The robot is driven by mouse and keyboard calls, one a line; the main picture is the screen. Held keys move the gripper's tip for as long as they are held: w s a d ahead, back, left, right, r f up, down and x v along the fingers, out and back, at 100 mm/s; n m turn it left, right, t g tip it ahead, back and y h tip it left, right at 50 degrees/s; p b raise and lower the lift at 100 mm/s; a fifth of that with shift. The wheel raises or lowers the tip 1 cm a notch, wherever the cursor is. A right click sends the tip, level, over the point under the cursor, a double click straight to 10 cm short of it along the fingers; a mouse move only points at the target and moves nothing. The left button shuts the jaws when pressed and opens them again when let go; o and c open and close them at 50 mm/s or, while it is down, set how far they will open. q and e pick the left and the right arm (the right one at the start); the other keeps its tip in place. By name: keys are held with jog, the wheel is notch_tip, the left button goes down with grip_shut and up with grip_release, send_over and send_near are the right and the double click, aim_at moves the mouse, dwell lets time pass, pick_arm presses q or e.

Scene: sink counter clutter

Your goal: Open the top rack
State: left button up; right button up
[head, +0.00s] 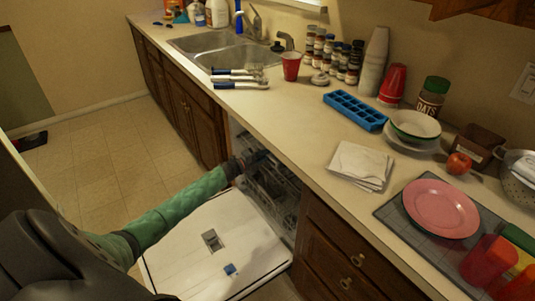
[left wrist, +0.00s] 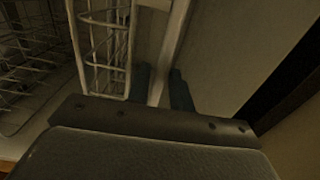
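The dishwasher under the counter is open, with its white door (head: 215,248) folded down flat. The top rack (head: 283,180) is a wire basket inside the opening; its wires also show at the left of the left wrist view (left wrist: 103,45). My left arm reaches over the door, and my left gripper (head: 264,158) is at the upper part of the opening, by the rack. In the left wrist view my two dark fingers (left wrist: 160,88) stand apart, beside the rack's corner, with a pale upright strip showing between them. I see no clear grip on the rack. My right gripper is not in view.
The counter (head: 290,120) edge runs just above the opening, and wooden drawers (head: 345,262) stand right of it. Napkins (head: 360,165), a pink plate (head: 440,208) and a blue ice tray (head: 355,110) lie on top.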

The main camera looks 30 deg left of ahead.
pick_arm(q)
jog(key=shift+x, duration=0.85)
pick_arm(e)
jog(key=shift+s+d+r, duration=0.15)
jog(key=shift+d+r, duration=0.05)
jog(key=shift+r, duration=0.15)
pick_arm(q)
grip_shut()
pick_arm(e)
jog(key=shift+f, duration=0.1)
